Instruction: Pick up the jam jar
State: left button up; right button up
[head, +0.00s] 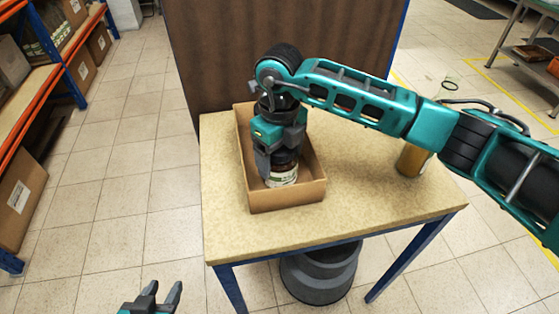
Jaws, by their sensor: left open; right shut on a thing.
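The jam jar (284,178) is dark with a pale label and is inside an open cardboard box (287,198) on a small table (345,221). My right gripper (281,172) reaches down into the box from above and is shut on the jar. Its fingers and wrist hide the jar's top and part of its sides. I cannot tell whether the jar touches the box floor. My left gripper (160,296) is open and empty at the bottom edge, low and in front of the table's left side.
A bottle with amber contents (412,160) stands at the table's right, partly behind my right arm. A brown panel (283,47) rises behind the table. Shelving with boxes (20,197) lines the left. Tiled floor (115,188) between is clear.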

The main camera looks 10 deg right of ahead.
jog(key=shift+w+r, duration=0.1)
jog(key=c, duration=0.9)
jog(key=shift+c, duration=0.2)
